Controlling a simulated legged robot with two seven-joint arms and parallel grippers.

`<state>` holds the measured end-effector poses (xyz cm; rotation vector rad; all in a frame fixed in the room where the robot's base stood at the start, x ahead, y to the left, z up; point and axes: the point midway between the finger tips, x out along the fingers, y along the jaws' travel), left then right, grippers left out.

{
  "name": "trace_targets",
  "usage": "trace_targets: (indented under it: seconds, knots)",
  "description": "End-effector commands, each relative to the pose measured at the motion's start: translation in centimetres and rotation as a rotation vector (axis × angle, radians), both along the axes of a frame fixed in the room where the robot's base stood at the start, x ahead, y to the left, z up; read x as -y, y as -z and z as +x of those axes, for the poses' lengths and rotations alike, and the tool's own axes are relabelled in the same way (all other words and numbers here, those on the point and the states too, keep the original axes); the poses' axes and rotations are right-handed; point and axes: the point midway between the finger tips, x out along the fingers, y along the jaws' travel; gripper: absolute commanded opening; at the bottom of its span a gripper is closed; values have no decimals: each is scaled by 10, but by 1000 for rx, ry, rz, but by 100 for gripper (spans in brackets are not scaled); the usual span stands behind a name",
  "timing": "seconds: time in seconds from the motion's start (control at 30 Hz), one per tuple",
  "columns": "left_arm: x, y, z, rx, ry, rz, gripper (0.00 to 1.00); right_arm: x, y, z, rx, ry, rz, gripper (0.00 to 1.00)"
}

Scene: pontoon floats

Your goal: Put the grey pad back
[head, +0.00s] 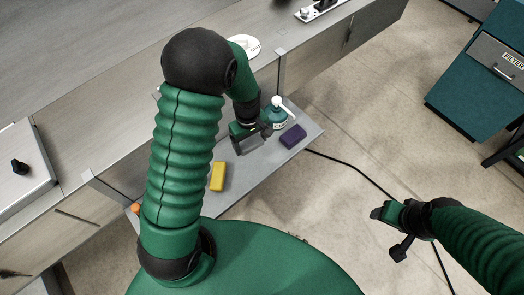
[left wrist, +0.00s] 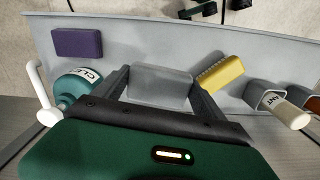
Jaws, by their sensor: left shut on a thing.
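The grey pad (head: 250,145) is between the fingers of my left gripper (head: 252,139), over the grey shelf (head: 262,178). In the left wrist view the grey pad (left wrist: 160,86) sits between the two dark fingers of my left gripper (left wrist: 160,94), which is shut on it. Whether the pad touches the shelf I cannot tell. A yellow pad (head: 217,176) lies nearer me and a purple pad (head: 293,136) lies to the right. My right gripper (head: 388,232) is open and empty over the floor at the right.
A teal bottle (head: 277,119) with a white nozzle stands close beside my left gripper. In the left wrist view a grey holder (left wrist: 264,96) with a pale-capped container is at the right. A dark cable (head: 345,166) runs over the floor. A teal cabinet (head: 475,95) stands at the right.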

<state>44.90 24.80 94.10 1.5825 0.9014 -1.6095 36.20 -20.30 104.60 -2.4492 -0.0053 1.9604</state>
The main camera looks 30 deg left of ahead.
Motion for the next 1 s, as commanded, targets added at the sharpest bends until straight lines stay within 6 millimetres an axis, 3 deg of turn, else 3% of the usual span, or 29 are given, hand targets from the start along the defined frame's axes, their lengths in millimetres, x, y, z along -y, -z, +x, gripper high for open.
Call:
trace_targets:
  seconds: [0.1,0.23,0.6,1.0]
  knots:
    - [-11,10,-1,0,-123,8,43,0,0,0,0,0,0,63]
    - [-17,37,-2,-5,-157,7,43,0,-3,0,0,0,0,63]
    - [-12,102,-1,-4,-150,11,43,0,-9,0,0,0,0,63]
    - [-13,115,0,0,-149,11,43,0,-5,0,0,0,0,63]
